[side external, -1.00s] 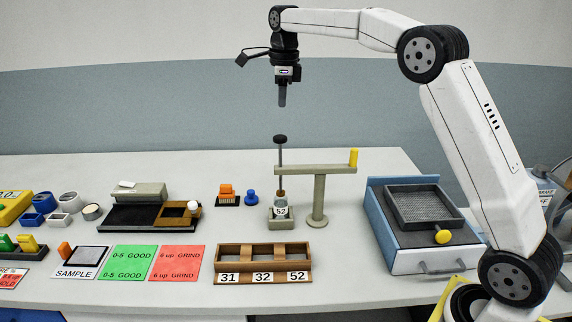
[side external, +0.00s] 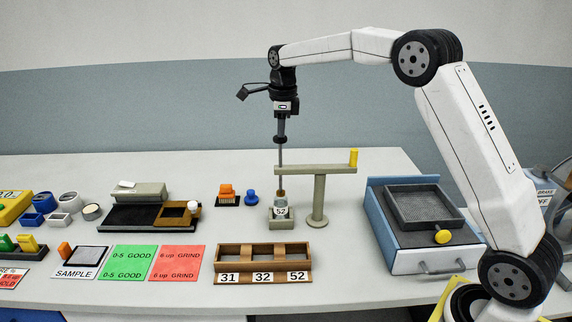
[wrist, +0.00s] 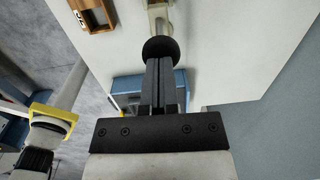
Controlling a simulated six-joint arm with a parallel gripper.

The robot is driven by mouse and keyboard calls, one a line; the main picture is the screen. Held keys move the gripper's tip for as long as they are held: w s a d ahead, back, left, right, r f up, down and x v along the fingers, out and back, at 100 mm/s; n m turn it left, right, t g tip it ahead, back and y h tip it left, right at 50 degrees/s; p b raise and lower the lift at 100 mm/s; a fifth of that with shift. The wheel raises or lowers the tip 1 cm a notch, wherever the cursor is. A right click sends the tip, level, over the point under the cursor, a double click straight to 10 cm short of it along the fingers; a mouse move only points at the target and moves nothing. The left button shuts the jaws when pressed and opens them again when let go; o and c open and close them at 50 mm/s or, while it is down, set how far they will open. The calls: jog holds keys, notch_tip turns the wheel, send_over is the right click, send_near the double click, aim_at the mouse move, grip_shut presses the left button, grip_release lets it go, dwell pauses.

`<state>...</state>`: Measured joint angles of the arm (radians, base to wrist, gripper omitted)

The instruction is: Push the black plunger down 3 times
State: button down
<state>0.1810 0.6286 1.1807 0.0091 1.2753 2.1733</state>
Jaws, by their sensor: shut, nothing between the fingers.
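The black plunger knob (side external: 280,139) tops a thin upright rod that runs down past the end of a beige arm on a post (side external: 319,198). Below it a small bottle labelled 52 (side external: 280,203) sits in a grey holder (side external: 282,222). My gripper (side external: 281,132) is shut and empty, pointing straight down, with its fingertips at the top of the knob; they appear to touch it.
A yellow peg (side external: 353,157) stands on the right end of the beige arm. A blue box with a mesh tray (side external: 425,203) is to the right. A wooden rack (side external: 264,263) marked 31, 32, 52 is in front. Orange (side external: 227,190) and blue (side external: 252,196) pieces stand left.

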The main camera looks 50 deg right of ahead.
notch_tip(320, 180, down, 8)
jog(key=shift+r, duration=0.1)
dwell(0.4)
jog(key=shift+s, duration=0.1)
jog(key=r, duration=1.4)
jog(key=shift+s+r, duration=0.25)
jog(key=shift+r, duration=0.05)
dwell(0.5)
jog(key=r, duration=0.1)
notch_tip(320, 180, up, 5)
send_over(281, 167)
jog(key=shift+a+r+h, duration=0.3)
jog(key=shift+a+r, duration=0.2)
jog(key=shift+r, duration=0.15)
